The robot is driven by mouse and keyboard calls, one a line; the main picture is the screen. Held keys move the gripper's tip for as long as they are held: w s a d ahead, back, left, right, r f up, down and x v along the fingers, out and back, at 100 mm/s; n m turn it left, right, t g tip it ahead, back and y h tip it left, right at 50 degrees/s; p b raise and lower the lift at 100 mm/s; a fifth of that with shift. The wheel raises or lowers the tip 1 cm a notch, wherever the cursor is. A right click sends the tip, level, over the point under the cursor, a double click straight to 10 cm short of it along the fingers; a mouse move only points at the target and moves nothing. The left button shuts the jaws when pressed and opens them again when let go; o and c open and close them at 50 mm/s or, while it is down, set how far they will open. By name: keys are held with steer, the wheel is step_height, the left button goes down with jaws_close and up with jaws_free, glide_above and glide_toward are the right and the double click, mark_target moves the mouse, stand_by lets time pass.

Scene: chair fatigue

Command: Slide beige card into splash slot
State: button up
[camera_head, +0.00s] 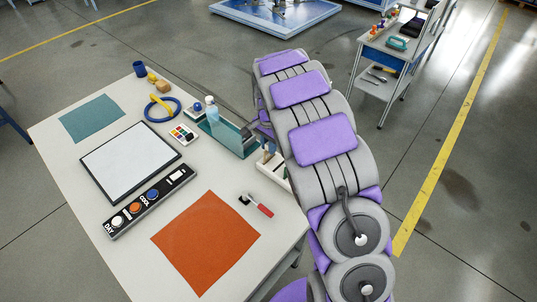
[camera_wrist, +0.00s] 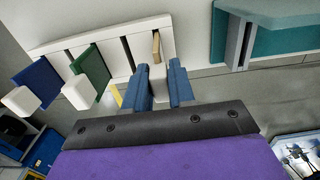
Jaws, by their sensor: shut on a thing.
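My gripper (camera_wrist: 158,70) is shut on the white knob (camera_wrist: 157,76) of the beige card. The card (camera_wrist: 156,46) shows as a narrow beige strip, lined up with a dark slot at the right end of a white slotted rack (camera_wrist: 97,29). I cannot tell how deep it sits, and no slot label is readable. A blue card (camera_wrist: 37,80) and a green card (camera_wrist: 91,66) with white knobs stand in other slots to the left. In the head view, the rack (camera_head: 279,178) stands at the table's right edge, and my arm hides the gripper.
A teal tray (camera_wrist: 272,32) with grey dividers stands close right of the rack; it also shows in the head view (camera_head: 232,137). The table holds an orange mat (camera_head: 206,240), a red-handled tool (camera_head: 258,206), a button panel (camera_head: 150,203) and a white board (camera_head: 130,160).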

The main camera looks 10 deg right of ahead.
steer(key=shift+d, duration=0.15)
jaws_close()
steer(key=shift+r, duration=0.1)
steer(key=shift+w+r, duration=0.1)
steer(key=shift+r, duration=0.05)
steer(key=shift+r+p, duration=1.1)
steer(key=shift+r, duration=0.7)
steer(key=shift+r+p, duration=1.05)
steer(key=shift+r, duration=0.95)
steer(key=shift+a, duration=0.2)
